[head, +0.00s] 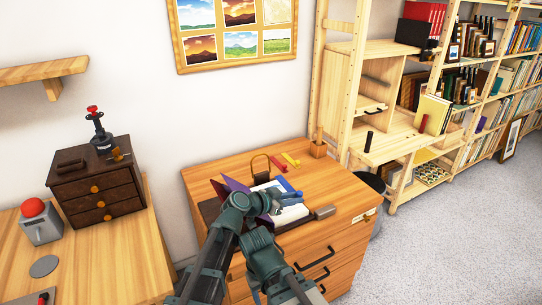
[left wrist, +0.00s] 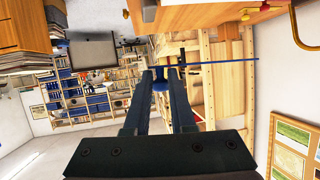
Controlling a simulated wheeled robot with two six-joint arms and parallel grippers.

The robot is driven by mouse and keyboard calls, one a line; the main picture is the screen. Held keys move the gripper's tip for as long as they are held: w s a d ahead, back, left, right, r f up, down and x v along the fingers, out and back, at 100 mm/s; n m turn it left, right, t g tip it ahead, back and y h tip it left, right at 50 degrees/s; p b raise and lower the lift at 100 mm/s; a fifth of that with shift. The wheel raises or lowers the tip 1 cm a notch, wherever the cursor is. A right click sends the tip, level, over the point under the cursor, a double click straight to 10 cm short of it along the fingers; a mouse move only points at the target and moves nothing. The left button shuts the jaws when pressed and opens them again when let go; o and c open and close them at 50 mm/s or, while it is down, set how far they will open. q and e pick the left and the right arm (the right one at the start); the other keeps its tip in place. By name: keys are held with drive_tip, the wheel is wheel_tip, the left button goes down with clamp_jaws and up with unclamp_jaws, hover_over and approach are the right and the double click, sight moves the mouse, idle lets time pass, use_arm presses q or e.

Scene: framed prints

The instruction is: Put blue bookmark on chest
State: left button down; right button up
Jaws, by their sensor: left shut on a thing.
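The blue bookmark (head: 285,184) shows above an open book with white pages (head: 292,214) on the light wooden drawer cabinet. My left gripper (head: 290,196) is over this book, with its fingers shut on the bookmark. In the left wrist view, the bookmark (left wrist: 222,62) is a thin blue strip, seen nearly edge-on, reaching right from the fingertips (left wrist: 160,82). A small dark brown chest (head: 95,190) with orange knobs stands on the left table, apart from the gripper.
A red and a yellow strip (head: 290,159) and a bookend-like frame (head: 260,168) lie or stand behind the book. A gap separates the table and cabinet.

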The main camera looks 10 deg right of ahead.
use_arm(q)
wheel_tip(320, 180, up, 13)
drive_tip(key=p, duration=1.2)
wheel_tip(320, 180, down, 13)
drive_tip(key=b, duration=1.3)
drive_tip(key=shift+f, duration=0.2)
wheel_tip(320, 180, down, 10)
drive_tip(key=b, duration=0.9)
drive_tip(key=shift+r, duration=0.25)
